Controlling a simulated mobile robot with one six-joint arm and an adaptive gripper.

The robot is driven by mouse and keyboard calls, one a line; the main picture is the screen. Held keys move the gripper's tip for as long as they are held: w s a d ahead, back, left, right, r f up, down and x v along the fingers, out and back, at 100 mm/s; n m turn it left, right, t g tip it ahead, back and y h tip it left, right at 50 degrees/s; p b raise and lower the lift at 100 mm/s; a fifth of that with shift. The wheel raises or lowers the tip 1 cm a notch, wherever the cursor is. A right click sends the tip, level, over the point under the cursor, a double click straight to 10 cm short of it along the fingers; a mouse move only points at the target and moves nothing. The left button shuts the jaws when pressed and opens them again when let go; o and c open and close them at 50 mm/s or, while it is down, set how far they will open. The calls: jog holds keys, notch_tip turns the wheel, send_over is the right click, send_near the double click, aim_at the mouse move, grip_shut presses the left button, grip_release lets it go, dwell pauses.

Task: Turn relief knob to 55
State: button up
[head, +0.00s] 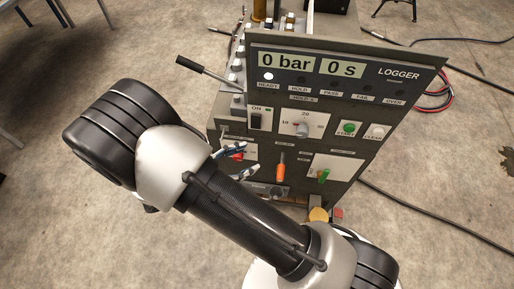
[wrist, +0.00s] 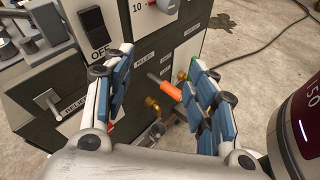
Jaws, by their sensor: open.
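My gripper (wrist: 162,85) is open and empty in the wrist view, its blue-padded fingers spread before the front of the logger cabinet (head: 340,100). In the head view my gripper (head: 236,150) is at the cabinet's lower left front, partly hidden by my arm. A small grey round part (wrist: 157,129) shows low between the fingers, and a dark dial plate (head: 268,190) sits low on the cabinet. I cannot tell which part is the relief knob, nor read its setting.
An orange handle (head: 281,168) and a green lever (head: 323,176) stick out of the front. A dial marked 10, 20, 30 (head: 303,127) and an ON switch (head: 257,119) are above. The display (head: 313,65) reads 0 bar, 0 s. Cables (head: 430,215) lie on the floor.

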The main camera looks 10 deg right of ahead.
jog(key=s+d+r+m+g+y, duration=0.1)
jog(key=d+r+m+g, duration=0.2)
jog(key=r, duration=0.3)
jog(key=shift+d+r+m+g, duration=0.15)
jog(key=shift+d+m+g, duration=0.15)
jog(key=shift+d+m, duration=0.3)
jog(key=s+d+r+m+t+y, duration=0.1)
jog(key=s+d+r+m+y, duration=0.2)
jog(key=s+r+m+y, duration=0.3)
jog(key=s+d+r+m+t+y, duration=0.1)
jog(key=s+d+r+m+y, duration=0.3)
jog(key=r+m, duration=0.6)
jog(key=shift+s+d+r+y, duration=0.3)
jog(key=shift+s+r+y, duration=0.85)
jog(key=shift+s, duration=0.5)
